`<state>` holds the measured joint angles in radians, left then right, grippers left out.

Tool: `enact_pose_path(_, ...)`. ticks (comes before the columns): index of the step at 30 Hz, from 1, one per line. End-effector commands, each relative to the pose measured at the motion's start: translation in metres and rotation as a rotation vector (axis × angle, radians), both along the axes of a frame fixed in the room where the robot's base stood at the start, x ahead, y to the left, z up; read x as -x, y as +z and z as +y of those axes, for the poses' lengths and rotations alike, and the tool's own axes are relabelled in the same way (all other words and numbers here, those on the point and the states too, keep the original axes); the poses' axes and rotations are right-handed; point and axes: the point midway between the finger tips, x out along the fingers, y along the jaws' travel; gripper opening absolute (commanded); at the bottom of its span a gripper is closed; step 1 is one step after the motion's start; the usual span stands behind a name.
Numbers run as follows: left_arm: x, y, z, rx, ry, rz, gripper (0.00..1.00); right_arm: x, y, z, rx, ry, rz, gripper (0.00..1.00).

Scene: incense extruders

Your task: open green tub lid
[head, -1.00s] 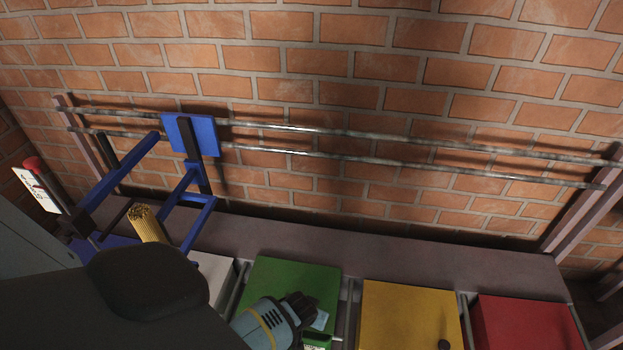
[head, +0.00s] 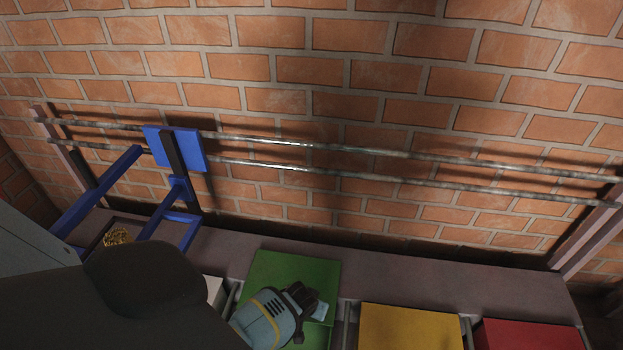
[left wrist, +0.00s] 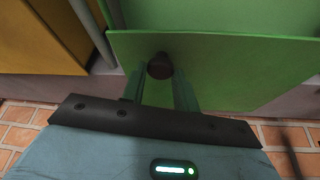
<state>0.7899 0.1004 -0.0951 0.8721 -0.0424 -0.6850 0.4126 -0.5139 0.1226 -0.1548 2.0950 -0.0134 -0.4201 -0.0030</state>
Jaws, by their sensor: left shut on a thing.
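The green tub's lid (head: 265,272) is a flat green panel low in the head view, partly hidden by my arm and gripper. It also fills the middle of the left wrist view (left wrist: 225,75). A dark round knob (left wrist: 160,66) stands on it near one edge. My left gripper (head: 312,305) is shut on this knob, with a finger on each side in the left wrist view (left wrist: 160,80). More green surface of the tub (left wrist: 220,14) shows beyond that lid edge. I cannot tell how far the lid is raised. My right gripper is not in view.
A yellow tub (head: 410,328) and a red tub (head: 525,335) stand to the right, and a white box (head: 214,289) to the left. A blue frame (head: 180,205) and two metal rails (head: 400,167) run before the brick wall. A stick bundle (head: 117,238) is at left.

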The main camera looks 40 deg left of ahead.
Motion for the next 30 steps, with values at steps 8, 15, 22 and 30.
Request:
enact_pose_path(8,0.0,0.001,0.001,-0.001,0.001,0.001,0.45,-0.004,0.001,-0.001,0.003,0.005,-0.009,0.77)
enact_pose_path(15,0.0,0.001,0.001,-0.001,0.0,0.0,0.52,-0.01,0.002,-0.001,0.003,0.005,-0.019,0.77)
enact_pose_path(22,0.003,0.011,-0.001,-0.001,0.0,-0.001,0.52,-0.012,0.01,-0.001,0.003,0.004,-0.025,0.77)
enact_pose_path(30,0.016,0.049,-0.005,-0.002,-0.001,-0.004,0.52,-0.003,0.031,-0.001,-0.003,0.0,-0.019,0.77)
